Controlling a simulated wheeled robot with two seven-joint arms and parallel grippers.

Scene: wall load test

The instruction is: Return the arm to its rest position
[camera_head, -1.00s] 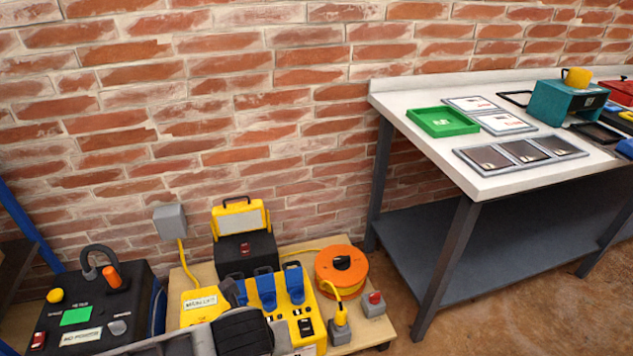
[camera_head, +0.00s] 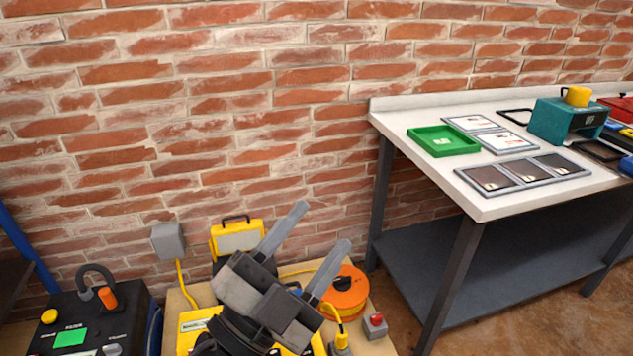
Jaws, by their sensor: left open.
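My left gripper (camera_head: 315,246) shows at the bottom centre of the head view, with its arm coming from the bottom edge. Its two grey fingers are spread apart and point up and to the right. Nothing is between them. It hangs in front of the yellow machine (camera_head: 198,318) and the orange cable reel (camera_head: 346,292), covering parts of both. My right gripper is not in view.
A white-topped workbench (camera_head: 420,120) stands at the right with a green tray (camera_head: 443,141), a framed three-part panel (camera_head: 522,174) and a teal device (camera_head: 567,121). A black box (camera_head: 100,320) stands at lower left. A brick wall (camera_head: 200,130) is behind.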

